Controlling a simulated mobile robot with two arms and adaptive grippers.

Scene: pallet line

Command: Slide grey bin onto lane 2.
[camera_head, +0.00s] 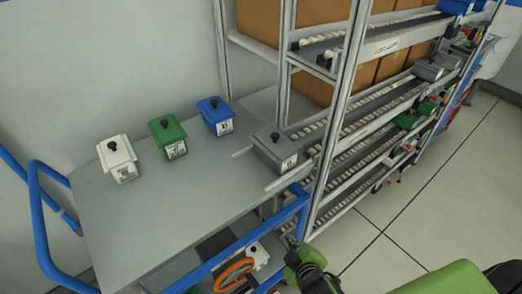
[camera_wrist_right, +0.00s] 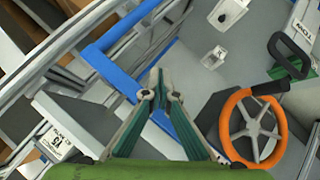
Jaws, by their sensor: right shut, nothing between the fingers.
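The grey bin (camera_head: 274,151), with a dark knob on its lid and a label on its front, sits at the right edge of the cart top (camera_head: 190,205). It is at the near end of a roller lane (camera_head: 310,131) of the rack; how far it rests on the rollers is unclear. My right gripper (camera_head: 291,246) is below and apart from the bin, beside the cart's blue rail. In the right wrist view its fingers (camera_wrist_right: 158,80) meet at the tips and hold nothing. My left gripper is not in view.
White (camera_head: 118,158), green (camera_head: 168,137) and blue (camera_head: 215,116) bins stand on the cart top. A blue rail (camera_head: 240,245) edges the cart. An orange wheel (camera_head: 234,273) lies lower down, also in the right wrist view (camera_wrist_right: 252,128). Floor (camera_head: 430,190) right of the rack is clear.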

